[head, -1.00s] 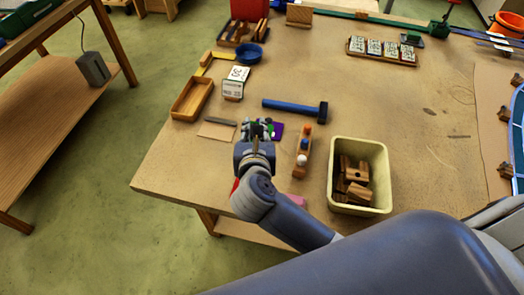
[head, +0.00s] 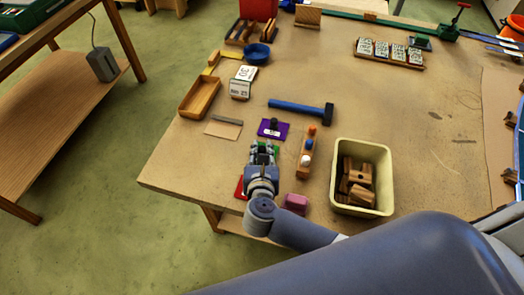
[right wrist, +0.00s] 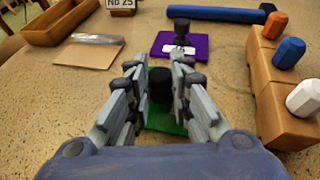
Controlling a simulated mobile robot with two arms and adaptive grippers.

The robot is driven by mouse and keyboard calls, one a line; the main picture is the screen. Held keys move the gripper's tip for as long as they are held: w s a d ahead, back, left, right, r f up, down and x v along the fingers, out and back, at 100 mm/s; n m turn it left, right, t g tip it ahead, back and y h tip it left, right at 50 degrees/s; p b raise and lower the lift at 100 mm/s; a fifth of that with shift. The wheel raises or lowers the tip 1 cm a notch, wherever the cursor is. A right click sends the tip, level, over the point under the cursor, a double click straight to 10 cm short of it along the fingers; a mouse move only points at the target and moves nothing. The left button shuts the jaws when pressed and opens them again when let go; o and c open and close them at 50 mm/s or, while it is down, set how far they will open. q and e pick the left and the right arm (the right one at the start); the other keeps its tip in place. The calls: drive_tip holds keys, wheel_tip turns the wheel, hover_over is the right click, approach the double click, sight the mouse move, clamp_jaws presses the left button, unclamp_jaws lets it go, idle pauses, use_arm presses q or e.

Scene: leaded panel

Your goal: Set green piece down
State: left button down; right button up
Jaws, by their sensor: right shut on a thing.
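My right gripper (head: 263,157) is over the near left part of the workbench, its fingers closed around the black knob of the green piece (head: 262,146). In the right wrist view the green piece (right wrist: 164,122) is a flat green plate below the fingertips (right wrist: 160,84), partly hidden by them. I cannot tell whether it touches the bench. A purple piece (head: 273,129) with a black knob lies flat just beyond it. A red piece (head: 240,188) lies near the bench edge, partly hidden by my gripper. My left gripper is not in view.
A wooden block with orange, blue and white knobs (head: 305,158) stands close to the right. A cream bin (head: 386,165) of wooden blocks, a pink block (head: 296,202), a blue hammer (head: 295,107) and a wooden tray (head: 199,97) surround the spot.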

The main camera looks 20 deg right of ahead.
drive_tip(key=shift+f, duration=0.2)
drive_tip(key=o, duration=0.8)
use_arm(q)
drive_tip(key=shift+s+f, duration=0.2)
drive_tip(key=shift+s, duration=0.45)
use_arm(e)
drive_tip(key=shift+o, duration=0.5)
drive_tip(key=shift+r, duration=0.1)
